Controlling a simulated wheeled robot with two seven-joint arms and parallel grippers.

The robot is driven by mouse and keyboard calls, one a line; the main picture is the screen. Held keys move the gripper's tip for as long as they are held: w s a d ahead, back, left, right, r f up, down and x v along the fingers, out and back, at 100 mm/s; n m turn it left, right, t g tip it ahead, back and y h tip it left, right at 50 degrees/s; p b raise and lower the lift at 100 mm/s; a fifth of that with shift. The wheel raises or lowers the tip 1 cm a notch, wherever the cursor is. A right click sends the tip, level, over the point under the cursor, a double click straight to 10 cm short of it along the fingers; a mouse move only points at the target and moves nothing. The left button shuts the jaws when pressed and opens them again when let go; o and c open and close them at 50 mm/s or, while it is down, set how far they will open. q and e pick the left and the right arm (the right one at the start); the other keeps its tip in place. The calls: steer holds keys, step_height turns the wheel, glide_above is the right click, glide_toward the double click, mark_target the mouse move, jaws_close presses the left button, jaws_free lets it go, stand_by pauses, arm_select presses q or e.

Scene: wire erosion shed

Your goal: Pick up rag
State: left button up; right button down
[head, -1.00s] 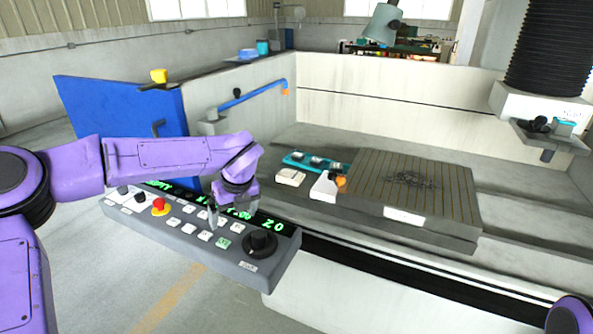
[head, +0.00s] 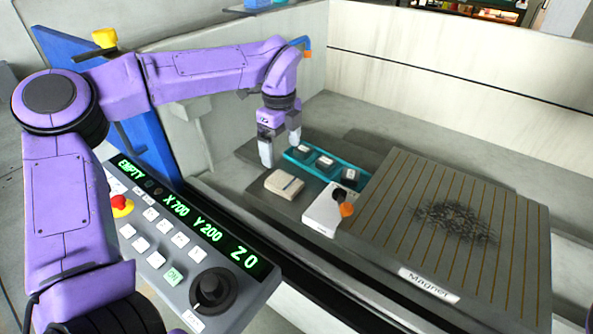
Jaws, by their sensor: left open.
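The rag (head: 284,184) looks like a small folded cream cloth. It lies flat on the grey machine bed, left of the white block with the orange-tipped lever and in front of the teal tray. My left gripper (head: 280,153) is open and empty, pointing down. Its fingertips are above and just behind the rag in the picture, apart from it, near the left end of the teal tray. My right gripper is not in view.
A teal tray (head: 327,166) holds several small pale blocks. A white block (head: 329,208) with a black and orange lever stands beside the magnet plate (head: 400,215), which has a dark pile of filings (head: 455,222). The control panel (head: 190,240) is in front.

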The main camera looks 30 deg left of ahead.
arm_select(q)
glide_above(284, 180)
steer(key=f, duration=0.4)
steer(key=shift+s+a, duration=0.15)
steer(key=shift+s, duration=0.1)
steer(key=f, duration=0.1)
steer(key=f+p, duration=0.1)
steer(key=f, duration=0.3)
steer(key=shift+w+d+f+p, duration=0.1)
steer(key=shift+w+d+p, duration=0.15)
steer(key=shift+p, duration=0.1)
steer(key=shift+a+f, duration=0.1)
steer(key=shift+f, duration=0.35)
steer(key=c, duration=1.1)
